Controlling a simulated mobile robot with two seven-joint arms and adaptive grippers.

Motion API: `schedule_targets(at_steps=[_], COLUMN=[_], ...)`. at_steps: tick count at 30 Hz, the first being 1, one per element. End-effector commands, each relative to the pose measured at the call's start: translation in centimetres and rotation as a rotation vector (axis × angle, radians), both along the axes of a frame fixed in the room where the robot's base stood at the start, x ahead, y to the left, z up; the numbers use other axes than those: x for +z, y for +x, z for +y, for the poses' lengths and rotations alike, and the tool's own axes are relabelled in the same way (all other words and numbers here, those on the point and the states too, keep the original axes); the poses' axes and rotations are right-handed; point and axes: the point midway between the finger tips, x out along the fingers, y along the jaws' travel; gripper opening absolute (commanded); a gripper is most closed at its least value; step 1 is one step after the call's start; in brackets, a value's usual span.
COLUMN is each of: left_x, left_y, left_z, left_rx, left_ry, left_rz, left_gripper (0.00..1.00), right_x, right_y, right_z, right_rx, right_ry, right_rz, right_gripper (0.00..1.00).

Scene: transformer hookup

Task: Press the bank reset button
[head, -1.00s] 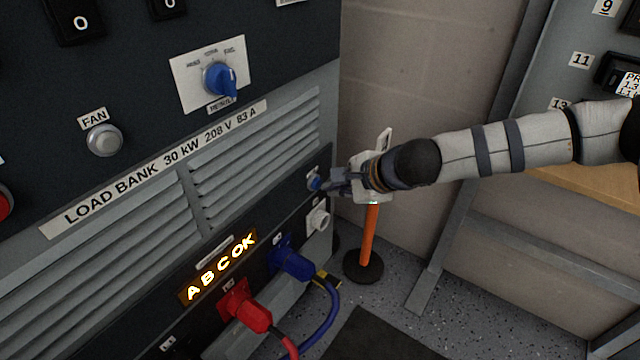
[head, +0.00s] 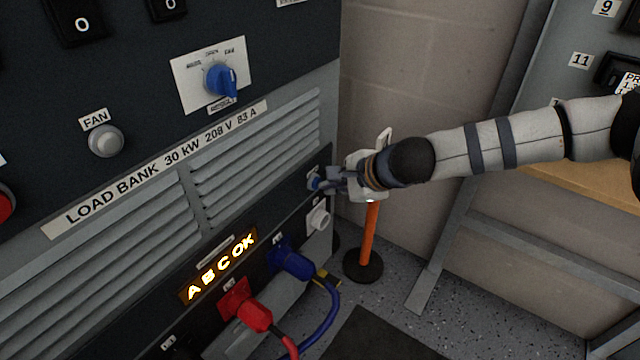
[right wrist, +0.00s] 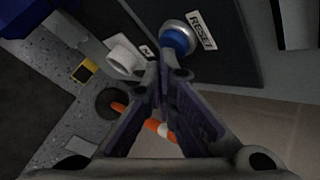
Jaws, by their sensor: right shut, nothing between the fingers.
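The reset button is a blue round button in a metal ring, beside a RESET label, in the right wrist view (right wrist: 177,38). In the head view the blue button (head: 314,183) sits at the right end of the load bank's lower panel, partly covered by my right gripper. My right gripper (head: 328,181) is shut and empty, its fingertips (right wrist: 165,72) right by the button. I cannot tell whether they touch it. The lit A B C OK display (head: 220,268) is on the same panel. My left gripper is not in view.
Below the button is a white round connector (head: 319,218). A blue plug (head: 291,262) and a red plug (head: 252,311) with cables stick out of the panel. An orange post (head: 369,238) on a black base stands behind my right gripper. A FAN button (head: 105,141) is further left.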

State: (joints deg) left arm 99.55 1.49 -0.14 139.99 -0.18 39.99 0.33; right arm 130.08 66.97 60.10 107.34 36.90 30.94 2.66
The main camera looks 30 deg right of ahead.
Motion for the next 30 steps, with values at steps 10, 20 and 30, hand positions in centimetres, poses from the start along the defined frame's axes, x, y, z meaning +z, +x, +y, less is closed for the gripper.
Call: schedule_targets(at_steps=[10, 20, 30], left_x=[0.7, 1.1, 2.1], left_y=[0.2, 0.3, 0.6], left_z=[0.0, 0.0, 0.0], left_rx=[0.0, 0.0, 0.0], left_ry=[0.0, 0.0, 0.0], left_rz=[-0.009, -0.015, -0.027], left_gripper=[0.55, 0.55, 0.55], right_x=[0.1, 0.2, 0.2], right_y=[-1.6, -3.0, -6.7], right_z=[-0.6, -1.3, -2.8], right_rx=[0.001, -0.002, -0.001], right_ry=[0.001, 0.001, 0.001], right_rz=[0.0, 0.001, -0.001], right_gripper=[0.0, 0.0, 0.0])
